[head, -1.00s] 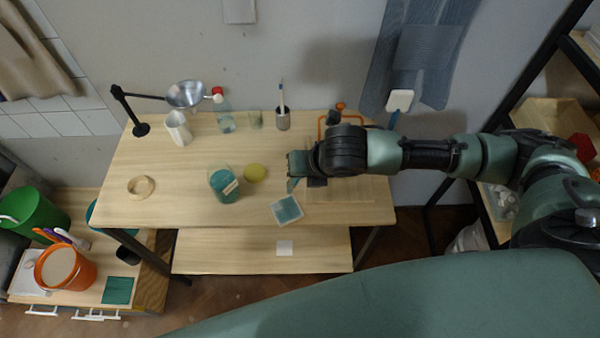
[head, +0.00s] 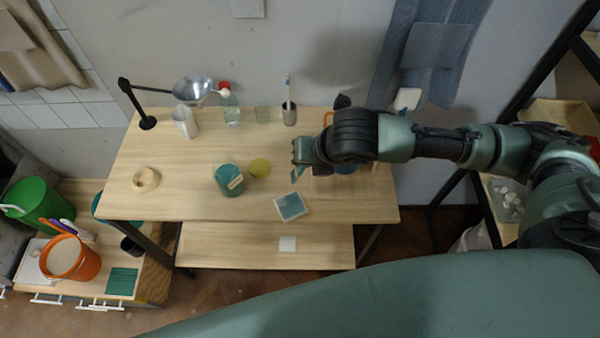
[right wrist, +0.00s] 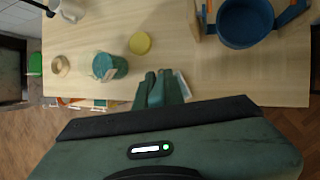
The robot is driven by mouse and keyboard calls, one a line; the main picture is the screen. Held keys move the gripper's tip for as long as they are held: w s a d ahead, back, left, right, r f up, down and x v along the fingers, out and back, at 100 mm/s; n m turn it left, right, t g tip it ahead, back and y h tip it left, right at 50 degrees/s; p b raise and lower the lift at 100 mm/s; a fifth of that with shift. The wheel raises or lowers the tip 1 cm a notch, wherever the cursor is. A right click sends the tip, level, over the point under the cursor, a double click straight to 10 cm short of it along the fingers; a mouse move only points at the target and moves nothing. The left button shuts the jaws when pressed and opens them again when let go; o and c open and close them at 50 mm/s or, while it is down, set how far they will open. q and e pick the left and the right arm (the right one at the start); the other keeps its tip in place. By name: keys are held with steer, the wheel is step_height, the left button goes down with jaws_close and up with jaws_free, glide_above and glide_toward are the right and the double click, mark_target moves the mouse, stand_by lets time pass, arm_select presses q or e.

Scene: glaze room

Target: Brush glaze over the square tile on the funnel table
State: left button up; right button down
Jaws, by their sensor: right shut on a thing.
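The square tile (head: 291,206) lies near the front edge of the funnel table (head: 190,205). Its top is teal with a pale border, and part of it shows behind my fingers in the right wrist view (right wrist: 182,84). My right gripper (head: 300,162) is just behind the tile, shut on what seems to be the brush, mostly hidden by the fingers. A small teal end (head: 297,175) points down toward the tile, apart from it in the picture. The teal glaze jar (head: 228,181), with a pale label, stands to the left. My left gripper is out of view.
A yellow sponge (head: 260,167) lies beside the jar. A funnel on a stand (head: 192,88), a white jug (head: 185,121), a bottle (head: 231,112) and a brush cup (head: 289,115) stand along the back. A blue pot (right wrist: 244,22) is right of my gripper. The front left is mostly clear.

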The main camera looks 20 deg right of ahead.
stand_by(0.3)
steer(key=shift+s+a+f+b, duration=0.2)
steer(key=shift+a+f+b, duration=0.2)
steer(key=shift+a+f, duration=0.6)
steer(key=shift+d, duration=0.1)
